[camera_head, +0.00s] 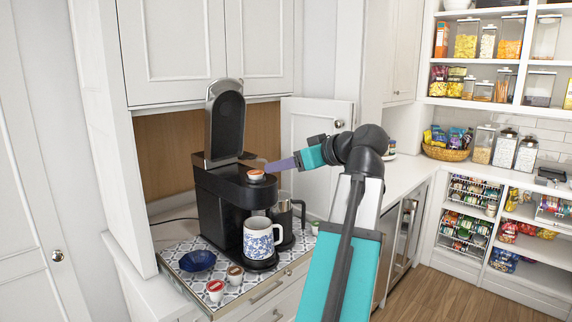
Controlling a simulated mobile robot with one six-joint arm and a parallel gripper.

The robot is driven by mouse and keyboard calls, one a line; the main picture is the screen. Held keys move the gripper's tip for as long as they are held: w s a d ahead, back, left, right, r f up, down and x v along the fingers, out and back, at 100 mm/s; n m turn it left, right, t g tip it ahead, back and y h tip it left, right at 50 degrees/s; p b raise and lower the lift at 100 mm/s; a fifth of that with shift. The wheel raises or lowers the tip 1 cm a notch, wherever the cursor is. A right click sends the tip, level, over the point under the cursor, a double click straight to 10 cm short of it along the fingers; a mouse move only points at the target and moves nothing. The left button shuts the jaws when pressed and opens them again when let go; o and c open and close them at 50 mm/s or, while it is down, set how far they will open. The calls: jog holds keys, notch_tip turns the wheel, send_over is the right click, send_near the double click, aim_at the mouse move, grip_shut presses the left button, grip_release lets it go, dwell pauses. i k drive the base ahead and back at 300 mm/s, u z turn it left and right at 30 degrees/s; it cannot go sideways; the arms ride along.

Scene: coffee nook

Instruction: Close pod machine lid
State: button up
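The black pod machine (222,198) stands on a patterned tray at the counter's left end. Its lid (225,122) is raised, standing nearly upright at the back of the machine. A pod (256,176) with a reddish-brown top sits at the top of the machine, toward its front. My gripper (264,164) reaches in from the right, just behind and above the pod and to the right of the raised lid. Its fingertips are small and blurred here, so I cannot tell their opening or whether they touch the machine.
A blue-and-white mug (259,238) stands under the machine's spout. A glass press with a dark handle (283,217) is close to its right. An open cabinet door (305,125) stands behind my gripper.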

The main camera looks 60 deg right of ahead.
aim_at(225, 109)
jog(key=k, duration=1)
